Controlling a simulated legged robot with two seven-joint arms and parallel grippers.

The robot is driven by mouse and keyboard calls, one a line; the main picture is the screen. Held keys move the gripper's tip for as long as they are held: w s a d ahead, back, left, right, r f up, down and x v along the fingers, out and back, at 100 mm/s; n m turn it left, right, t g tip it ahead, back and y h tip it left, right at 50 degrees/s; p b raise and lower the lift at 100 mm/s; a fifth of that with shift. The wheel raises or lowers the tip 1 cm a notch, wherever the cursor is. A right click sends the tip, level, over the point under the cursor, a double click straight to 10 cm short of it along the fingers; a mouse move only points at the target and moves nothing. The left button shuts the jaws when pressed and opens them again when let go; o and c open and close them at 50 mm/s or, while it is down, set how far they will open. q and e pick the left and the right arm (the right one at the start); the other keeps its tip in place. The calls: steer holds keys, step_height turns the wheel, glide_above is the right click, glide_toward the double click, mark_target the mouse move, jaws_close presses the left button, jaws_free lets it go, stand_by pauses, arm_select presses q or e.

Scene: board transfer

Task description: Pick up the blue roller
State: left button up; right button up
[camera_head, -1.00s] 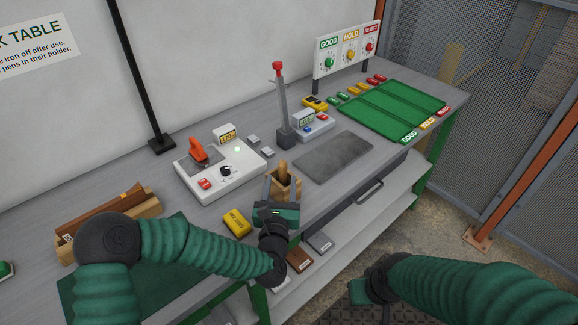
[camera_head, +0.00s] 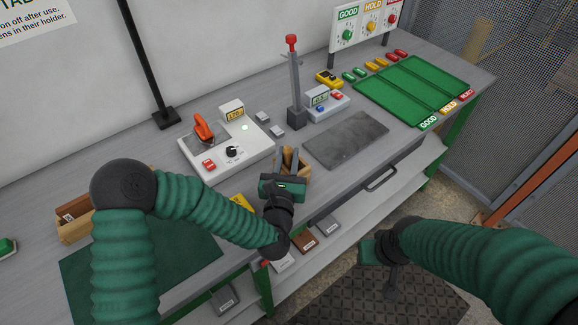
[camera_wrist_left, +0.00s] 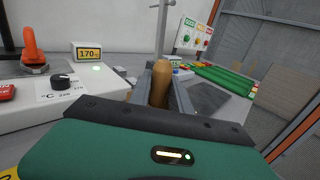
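No blue roller shows clearly in either view. A tan wooden handle (camera_wrist_left: 160,84) stands up between the fingers of my left gripper (camera_wrist_left: 162,92) in the wrist view; the lower part of that tool is hidden. In the head view my left gripper (camera_head: 281,162) is at a small wooden holder (camera_head: 303,166) near the table's front edge, its fingers apart. The fingers flank the handle, and no firm grip on it shows. My right gripper (camera_head: 372,251) hangs low in front of the table, away from everything, its fingers hard to make out.
A grey mat (camera_head: 346,139) and green trays (camera_head: 412,88) lie to the right. A post with a red top (camera_head: 296,85) stands behind. A yellow block (camera_head: 241,202) is partly hidden by my arm.

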arm_select(q)
steer(key=shift+w+f, duration=0.2)
steer(key=shift+w, duration=0.1)
steer(key=shift+c, duration=1.2)
steer(key=shift+d, duration=0.3)
jaws_close()
steer(key=shift+s+d+r, duration=0.1)
steer(key=shift+s+d, duration=0.05)
steer(key=shift+d, duration=0.4)
steer(key=shift+a, duration=0.1)
